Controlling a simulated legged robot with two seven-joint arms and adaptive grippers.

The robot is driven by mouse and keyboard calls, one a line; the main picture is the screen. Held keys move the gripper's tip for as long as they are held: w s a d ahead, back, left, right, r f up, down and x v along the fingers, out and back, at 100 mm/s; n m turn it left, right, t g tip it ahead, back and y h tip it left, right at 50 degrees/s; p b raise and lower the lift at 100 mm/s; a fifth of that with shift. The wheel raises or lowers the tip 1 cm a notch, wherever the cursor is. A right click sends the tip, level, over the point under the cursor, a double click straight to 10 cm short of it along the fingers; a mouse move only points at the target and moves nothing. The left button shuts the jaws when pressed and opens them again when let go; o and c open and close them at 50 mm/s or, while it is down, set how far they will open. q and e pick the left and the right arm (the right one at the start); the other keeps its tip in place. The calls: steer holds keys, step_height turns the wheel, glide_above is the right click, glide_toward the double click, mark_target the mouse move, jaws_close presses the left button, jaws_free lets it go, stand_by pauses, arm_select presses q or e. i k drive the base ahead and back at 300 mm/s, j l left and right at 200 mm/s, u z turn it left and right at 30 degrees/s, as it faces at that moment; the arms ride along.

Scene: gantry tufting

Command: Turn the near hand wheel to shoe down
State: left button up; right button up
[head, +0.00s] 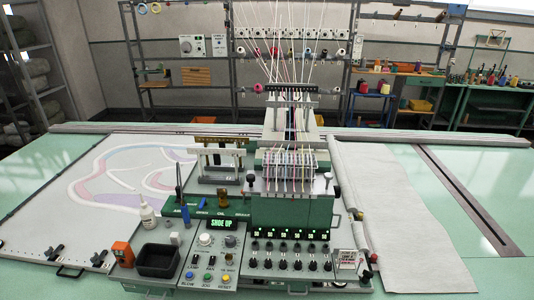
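A tufting machine head (290,210) stands in the middle of the green table. Its green-lit display (219,224) reads "SHOE UP". No part is clearly marked as the near hand wheel. At the machine's right side a small round part (359,215) shows edge-on, and below it is a red-tipped knob (374,258); I cannot tell whether either belongs to the hand wheel. The control panel (190,255) in front of the display carries a pale round knob (205,239) and a grey dial (230,240). The shoe itself cannot be made out. Neither of my grippers is in view.
A black open bin (158,261), an orange box (122,252) and a white bottle (147,214) stand at the front left. Rows of black knobs (290,264) line the machine's front. Pale cloth (395,210) lies to the right. The far right tabletop (490,185) is clear.

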mark_target(337, 189)
steer(key=l+z, duration=0.35)
steer(key=i+l+z, duration=0.1)
steer(key=z, duration=0.3)
steer(key=i+l+z, duration=0.1)
steer(key=z, duration=0.25)
steer(key=l, duration=0.1)
